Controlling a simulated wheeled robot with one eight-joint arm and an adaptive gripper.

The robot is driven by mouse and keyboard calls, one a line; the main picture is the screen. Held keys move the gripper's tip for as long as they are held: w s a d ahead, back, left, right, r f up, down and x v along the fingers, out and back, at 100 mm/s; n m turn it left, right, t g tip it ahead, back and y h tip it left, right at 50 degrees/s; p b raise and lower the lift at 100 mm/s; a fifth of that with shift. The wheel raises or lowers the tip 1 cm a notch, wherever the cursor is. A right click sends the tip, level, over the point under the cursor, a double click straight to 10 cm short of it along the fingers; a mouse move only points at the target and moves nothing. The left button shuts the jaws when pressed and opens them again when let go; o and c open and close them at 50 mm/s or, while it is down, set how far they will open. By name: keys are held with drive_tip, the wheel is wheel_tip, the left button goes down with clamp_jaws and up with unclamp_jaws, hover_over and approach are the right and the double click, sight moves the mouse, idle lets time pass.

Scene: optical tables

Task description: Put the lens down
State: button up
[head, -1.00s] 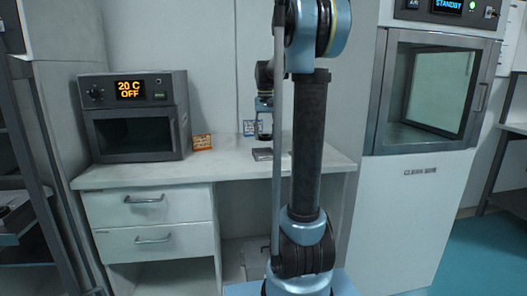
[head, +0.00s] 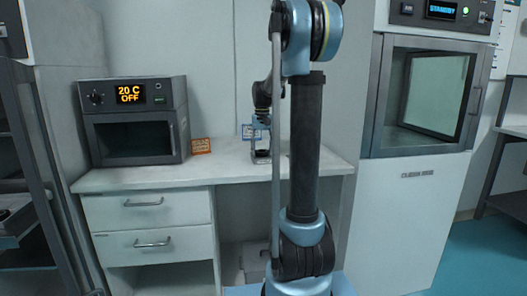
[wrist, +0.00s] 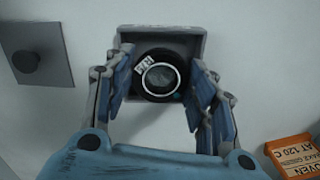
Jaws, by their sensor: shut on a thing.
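The lens (wrist: 158,84) is a round piece of glass in a dark ring with a small white label on its rim. In the wrist view it sits between the two blue fingers of my gripper (wrist: 161,66), which is shut on it. Behind it lies a grey square holder (wrist: 160,40) on the white worktop; the lens is over this holder. I cannot tell whether the two touch. In the head view my gripper (head: 261,148) is low over the worktop (head: 230,168), and the lens is too small to make out.
An oven (head: 132,120) reading 20 C OFF stands on the left of the worktop. An orange card (head: 200,146) leans near it and shows in the wrist view (wrist: 295,155). A glass-fronted clean bin (head: 425,95) is at the right. A grey plate with a knob (wrist: 36,58) lies left in the wrist view.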

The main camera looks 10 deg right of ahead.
sight(261, 150)
drive_tip(key=shift+s+a+f, duration=0.1)
drive_tip(key=shift+s+f, duration=0.15)
drive_tip(key=shift+s, duration=0.45)
clamp_jaws()
drive_tip(key=shift+w+f, duration=0.2)
drive_tip(key=shift+f, duration=0.05)
drive_tip(key=o, duration=1.4)
unclamp_jaws()
drive_tip(key=shift+w, duration=0.15)
drive_tip(key=o, duration=0.4)
drive_tip(key=shift+w+f, duration=1.05)
drive_tip(key=shift+w, duration=0.1)
drive_tip(key=shift+c, duration=0.2)
drive_tip(key=shift+s+r, duration=0.2)
drive_tip(key=shift+c, duration=0.7)
drive_tip(key=shift+s+r, duration=0.4)
drive_tip(key=shift+s, duration=0.05)
drive_tip(key=shift+r, duration=0.2)
